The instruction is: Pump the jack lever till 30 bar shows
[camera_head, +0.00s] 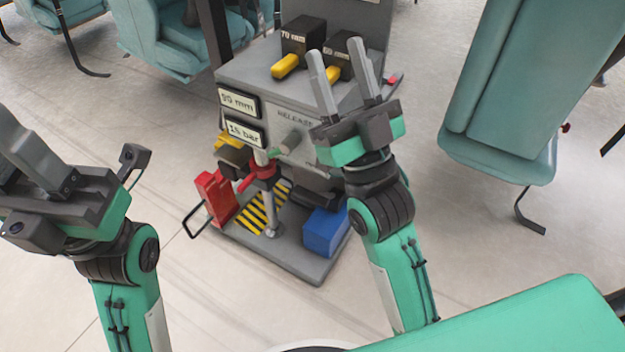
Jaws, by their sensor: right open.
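A grey jack stand (240,68) stands ahead. Its lower display (244,132) appears to read 16 bar, though the small digits are hard to make out; the upper display (238,102) reads about 50 mm. Below them a red arm and collar (264,171) sit around an upright silver rod; I cannot tell for certain which part is the jack lever. My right gripper (339,55) is open and empty, fingers pointing up, in front of the stand's right side and hiding part of it. My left gripper (10,140) is at the left edge, its fingertips cut off, apart from the stand.
Black boxes marked 70 mm (303,36) and 60 mm (338,48) with yellow handles are on top. A red block (216,196) and blue box (325,232) are at the base. Teal seats (530,90) stand around; the near floor is clear.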

